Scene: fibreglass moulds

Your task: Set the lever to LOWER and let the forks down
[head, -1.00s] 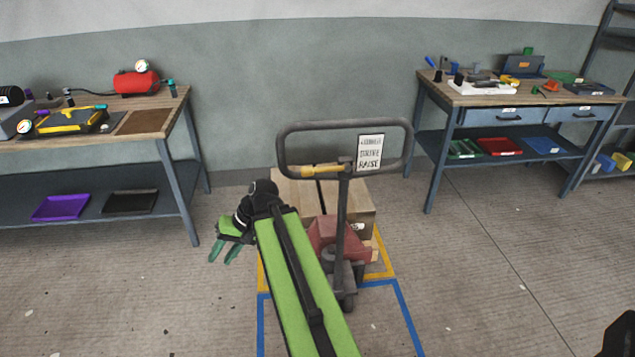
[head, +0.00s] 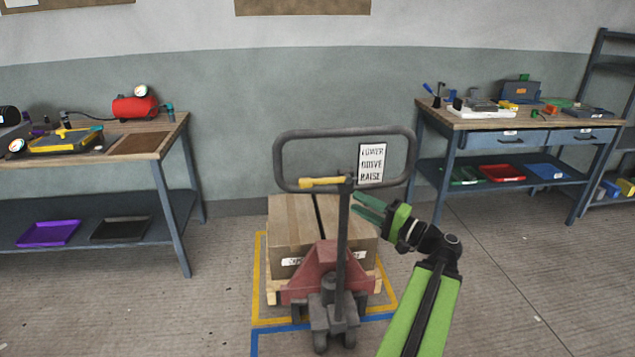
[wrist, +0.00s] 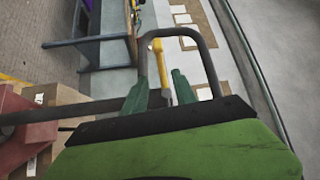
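The pallet truck's dark handle loop (head: 410,165) stands upright above its red body (head: 318,265). A yellow lever (head: 318,183) points left from the top of the handle column, inside the loop. A white sign (head: 372,162) on the loop lists LOWER, DRIVE and RAISE. My gripper (head: 353,204) is just right of the column, a little below the lever, with its green fingers pointing left. In the wrist view the fingers (wrist: 158,80) are apart and empty, and the lever (wrist: 158,60) shows beyond the gap. The forks are hidden under the load.
A cardboard box (head: 295,222) sits on a wooden pallet (head: 273,288) behind the truck body, within yellow floor tape (head: 258,280). A workbench (head: 165,150) stands at left, another (head: 450,120) at right. The floor between the truck and each bench is clear.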

